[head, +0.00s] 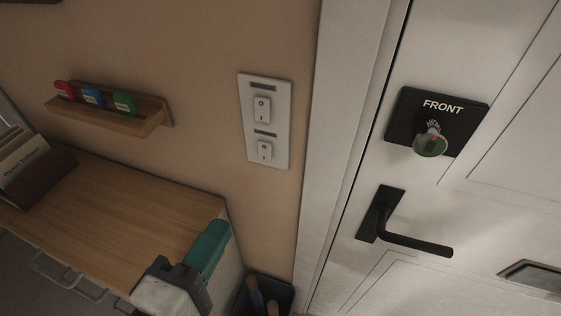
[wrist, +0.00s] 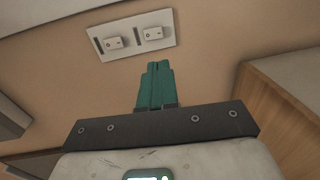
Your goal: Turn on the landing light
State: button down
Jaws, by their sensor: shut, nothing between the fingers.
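A white switch plate (head: 264,120) is on the tan wall, left of the door frame. It carries an upper rocker switch (head: 262,108) and a lower rocker switch (head: 264,150), each under a small dark label too small to read. The wrist view shows the same plate (wrist: 134,35) turned sideways, beyond my fingertips. I cannot tell which switch is for the landing. My gripper (head: 219,233) has teal fingers, closed together and empty. It is low, in front of the cabinet's right end, below the plate and apart from it. The fingers also show in the wrist view (wrist: 156,68).
A white door (head: 470,205) with a black handle (head: 400,236) and a "FRONT" plate (head: 436,115) stands at right. A wooden cabinet (head: 130,195) is at left, under a small shelf (head: 110,118) holding red, blue and green items. A dark bin (head: 281,288) stands between cabinet and door.

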aim_at(265, 160)
jog(key=shift+d, duration=0.1)
jog(key=p+x, duration=0.2)
jog(key=x, duration=1)
jog(key=shift+w+d+p, duration=0.1)
jog(key=shift+w+p, duration=0.25)
jog(key=shift+w, duration=0.05)
jog(key=shift+w+d+f, duration=0.15)
jog(key=shift+w+d, duration=0.05)
jog(key=shift+w, duration=0.35)
jog(key=shift+w+d+f+b, duration=0.15)
jog(key=shift+f+b, duration=0.1)
jog(key=shift+b, duration=0.2)
jog(key=shift+r, duration=0.15)
